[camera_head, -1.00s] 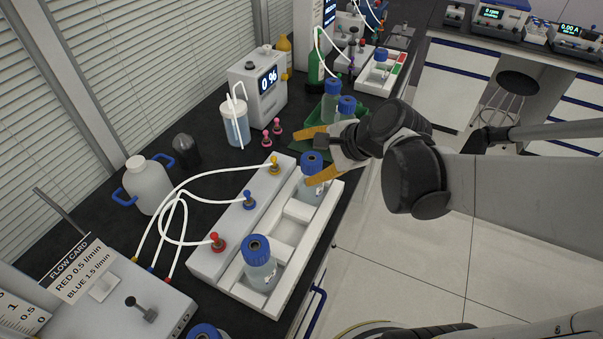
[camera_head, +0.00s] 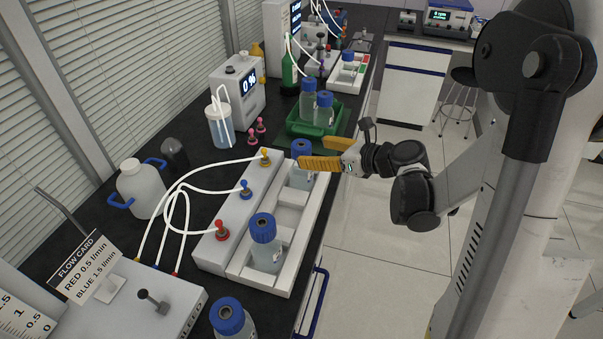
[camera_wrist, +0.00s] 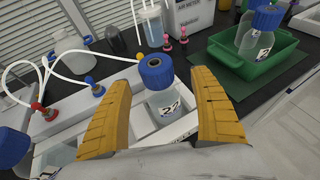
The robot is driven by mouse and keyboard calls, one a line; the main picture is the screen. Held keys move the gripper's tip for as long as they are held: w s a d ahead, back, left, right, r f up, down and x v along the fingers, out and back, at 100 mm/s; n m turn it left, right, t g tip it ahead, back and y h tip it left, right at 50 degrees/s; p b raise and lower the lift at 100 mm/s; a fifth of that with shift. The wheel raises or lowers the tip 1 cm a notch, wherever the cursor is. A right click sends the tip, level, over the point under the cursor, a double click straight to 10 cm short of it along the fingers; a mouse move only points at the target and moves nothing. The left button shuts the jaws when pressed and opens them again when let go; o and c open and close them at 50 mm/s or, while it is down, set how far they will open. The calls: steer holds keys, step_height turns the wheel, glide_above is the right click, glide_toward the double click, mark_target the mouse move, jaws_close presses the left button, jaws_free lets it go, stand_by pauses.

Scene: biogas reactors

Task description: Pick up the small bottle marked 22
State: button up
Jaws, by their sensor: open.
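The small bottle marked 22 (camera_wrist: 165,104) is clear with a blue cap and stands in the far slot of the white rack. Its label shows in the wrist view. In the head view the bottle (camera_head: 301,150) is partly hidden behind a yellow finger. My gripper (camera_head: 330,154) is open with yellow fingers. In the wrist view its fingers (camera_wrist: 166,105) lie to the left and right of the bottle, apart from it. The white rack (camera_head: 295,215) lies along the bench's front edge.
Another blue-capped bottle (camera_head: 265,243) stands in the rack's near slot. A green tray (camera_head: 318,130) with blue-capped bottles stands beyond the rack. White tubes run from coloured fittings left of the rack. A further capped bottle (camera_head: 230,318) stands at the near edge. Floor at right is open.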

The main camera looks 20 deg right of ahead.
steer(key=b+x, duration=0.2)
steer(key=x, duration=0.3)
steer(key=shift+s+a+f, duration=0.1)
steer(key=shift+a+f, duration=0.05)
steer(key=shift+f, duration=0.05)
steer(key=shift+r, duration=0.1)
steer(key=c, duration=1.5)
steer(key=shift+c, duration=0.2)
